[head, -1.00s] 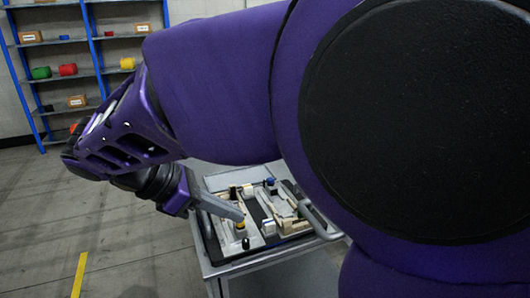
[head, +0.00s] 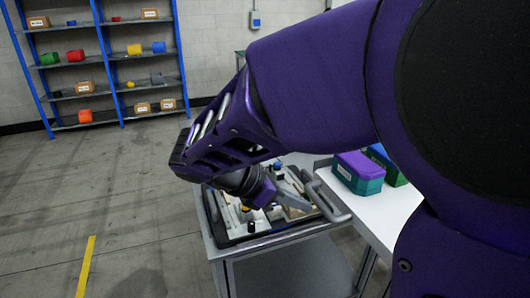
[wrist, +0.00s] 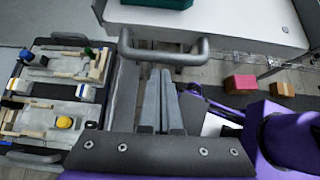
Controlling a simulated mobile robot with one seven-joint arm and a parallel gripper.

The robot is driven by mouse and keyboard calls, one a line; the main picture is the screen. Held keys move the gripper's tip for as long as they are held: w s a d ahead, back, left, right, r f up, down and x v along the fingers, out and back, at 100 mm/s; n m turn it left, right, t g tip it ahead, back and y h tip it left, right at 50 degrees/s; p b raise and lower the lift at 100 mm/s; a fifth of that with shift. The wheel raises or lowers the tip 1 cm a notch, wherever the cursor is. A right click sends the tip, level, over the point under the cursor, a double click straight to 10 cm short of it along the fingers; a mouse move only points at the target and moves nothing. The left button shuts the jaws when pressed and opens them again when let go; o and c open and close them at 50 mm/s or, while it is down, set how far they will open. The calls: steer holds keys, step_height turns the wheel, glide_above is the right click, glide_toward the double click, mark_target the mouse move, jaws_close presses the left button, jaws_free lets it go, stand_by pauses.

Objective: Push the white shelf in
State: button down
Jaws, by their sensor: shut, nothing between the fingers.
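The white shelf (head: 388,212) is a flat white surface at the right in the head view, partly hidden by my arm. In the wrist view the white shelf (wrist: 235,18) spans the top, beyond the cart's grey handle. My gripper (wrist: 160,76) is shut and empty, its two grey fingers together. Its tips point towards the handle and the shelf and look apart from the shelf's edge. In the head view my gripper (head: 288,196) is over the cart's right side; whether it touches the handle I cannot tell.
The grey handle (head: 328,200) stands between the cart's fixture tray (head: 232,240) and the shelf. A purple-and-teal box (head: 358,173) and a green box (head: 385,160) sit on the shelf. A blue rack (head: 100,60) is at the back left. Floor at left is clear.

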steer(key=shift+w+d, duration=0.1)
steer(key=shift+d, duration=0.2)
